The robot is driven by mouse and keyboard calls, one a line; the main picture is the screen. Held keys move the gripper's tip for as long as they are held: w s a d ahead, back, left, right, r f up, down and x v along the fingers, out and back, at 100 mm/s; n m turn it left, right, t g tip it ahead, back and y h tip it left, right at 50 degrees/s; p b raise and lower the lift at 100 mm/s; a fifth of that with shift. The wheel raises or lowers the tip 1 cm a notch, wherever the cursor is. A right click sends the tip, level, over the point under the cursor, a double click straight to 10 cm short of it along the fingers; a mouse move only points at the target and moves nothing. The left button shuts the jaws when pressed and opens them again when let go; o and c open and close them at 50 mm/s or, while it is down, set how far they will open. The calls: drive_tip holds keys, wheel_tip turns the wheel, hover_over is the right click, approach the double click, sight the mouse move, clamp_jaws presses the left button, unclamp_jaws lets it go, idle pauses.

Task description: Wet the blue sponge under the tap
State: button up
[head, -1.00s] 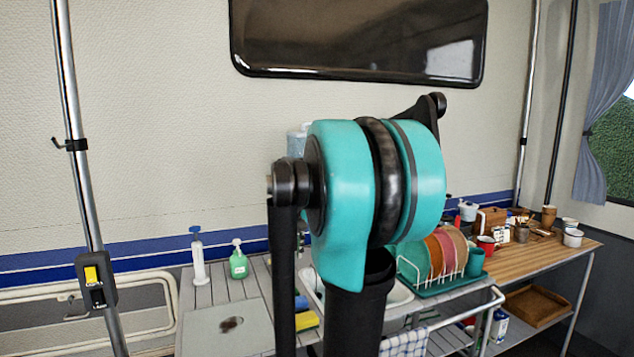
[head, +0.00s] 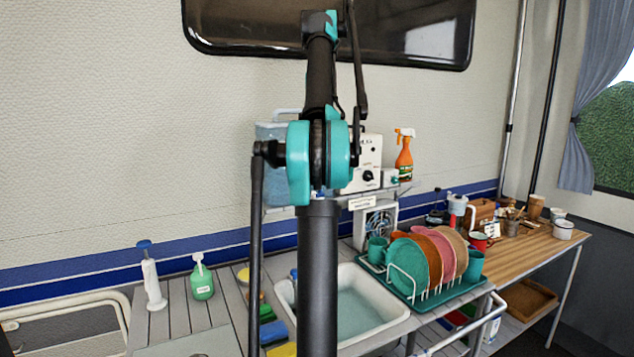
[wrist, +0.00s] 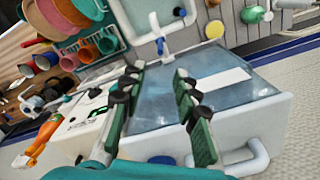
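The blue sponge (head: 273,332) lies on the slatted counter left of the sink, partly covered by my arm. The white sink (head: 372,310) holds bluish water; part of it shows at the top of the wrist view (wrist: 120,35). A blue-and-white tap (wrist: 163,47) sits on the front of a translucent blue water container (wrist: 225,85) in the wrist view.
A yellow sponge (head: 283,350) lies by the blue one, near a green soap bottle (head: 202,282) and a white brush (head: 152,280). A dish rack (head: 440,285) with plates stands right of the sink. An orange spray bottle (head: 404,155) stands on the shelf.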

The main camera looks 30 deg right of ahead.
wheel_tip(320, 180, down, 17)
drive_tip(key=shift+f, duration=0.1)
idle(0.6)
drive_tip(key=shift+c, duration=0.4)
clamp_jaws()
